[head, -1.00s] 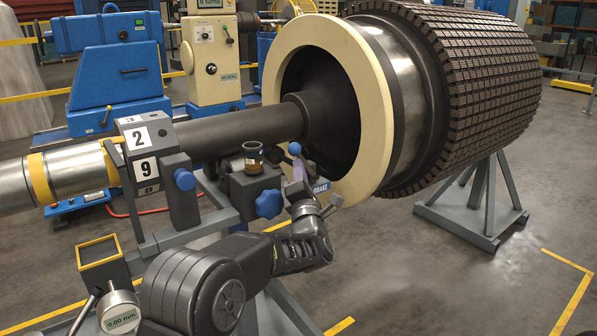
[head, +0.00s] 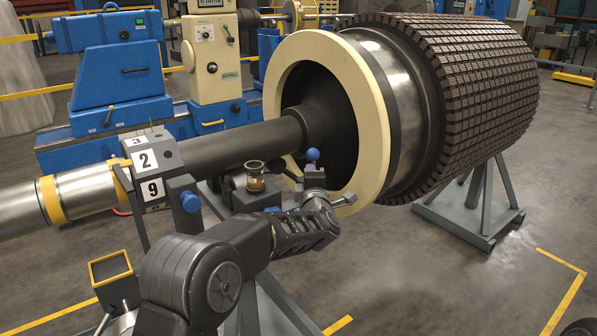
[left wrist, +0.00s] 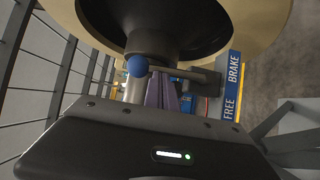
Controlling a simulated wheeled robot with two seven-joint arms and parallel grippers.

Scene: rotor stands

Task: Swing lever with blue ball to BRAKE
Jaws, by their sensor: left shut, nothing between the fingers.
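The blue ball (head: 312,155) stands on the end of a short lever in front of the cream rotor ring. In the left wrist view the ball (left wrist: 137,66) is at the left end of a grey lever rod (left wrist: 180,73), which runs right to a dark block. A blue label strip (left wrist: 232,88) beside it reads FREE and BRAKE. My left gripper (head: 314,192) is shut and empty, just below the ball. Its purplish fingers (left wrist: 163,85) show close by the rod; I cannot tell whether they touch. The label is hidden in the head view. My right gripper is not in view.
The rotor (head: 480,100) with its cream ring (head: 372,140) rises behind the lever. A block numbered 2 and 9 (head: 150,172) and a blue knob (head: 190,202) are further left. Open floor lies to the right.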

